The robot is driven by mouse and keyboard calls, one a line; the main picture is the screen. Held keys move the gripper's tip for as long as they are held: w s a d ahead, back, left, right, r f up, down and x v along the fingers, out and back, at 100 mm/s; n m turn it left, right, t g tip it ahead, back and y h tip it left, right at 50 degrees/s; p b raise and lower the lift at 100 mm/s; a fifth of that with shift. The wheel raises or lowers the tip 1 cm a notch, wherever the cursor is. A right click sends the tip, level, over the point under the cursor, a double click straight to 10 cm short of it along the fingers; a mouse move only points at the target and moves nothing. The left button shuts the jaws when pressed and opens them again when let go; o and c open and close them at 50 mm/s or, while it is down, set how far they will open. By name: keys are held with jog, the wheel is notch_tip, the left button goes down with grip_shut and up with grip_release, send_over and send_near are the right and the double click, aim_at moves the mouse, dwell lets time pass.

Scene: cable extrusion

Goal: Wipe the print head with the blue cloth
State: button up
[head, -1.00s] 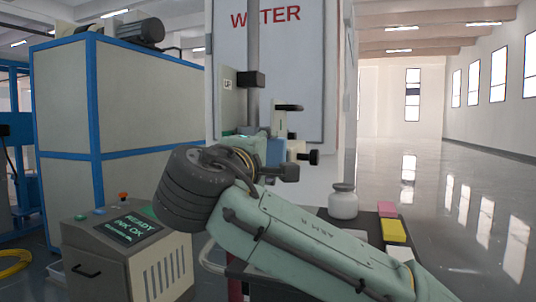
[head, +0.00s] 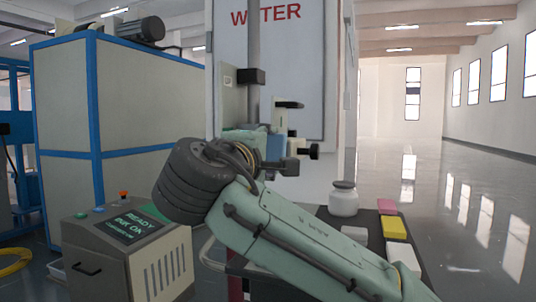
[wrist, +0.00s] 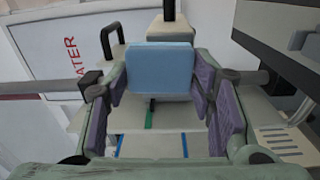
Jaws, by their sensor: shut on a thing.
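The blue cloth (wrist: 160,68) is a light blue, flat-faced block in the wrist view. It sits between the purple-padded fingers of my gripper (wrist: 159,80), which are shut on it. In the head view a blue patch of it (head: 274,148) shows beside the post, partly hidden by my arm. The print head appears to be the pale green and black assembly (head: 281,119) on the vertical post, directly by the cloth. In the wrist view a pale block (wrist: 171,28) stands just behind the cloth. I cannot tell whether the cloth touches it.
A black-topped cart (head: 370,222) holds a white jar (head: 343,199), a pink block (head: 388,207), a yellow block (head: 394,228) and white blocks. A console (head: 130,250) reading "READY INK OK" stands at left, before a blue-framed cabinet (head: 66,110). The floor at right is clear.

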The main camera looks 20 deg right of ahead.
jog(key=shift+d+r, duration=0.15)
jog(key=shift+r, duration=0.3)
jog(key=shift+f, duration=0.1)
jog(key=shift+s+a+f, duration=0.1)
jog(key=shift+s+a, duration=0.3)
jog(key=shift+s, duration=0.15)
jog(key=shift+b+v, duration=0.7)
jog(key=shift+v, duration=1.6)
jog(key=shift+b+v, duration=1.5)
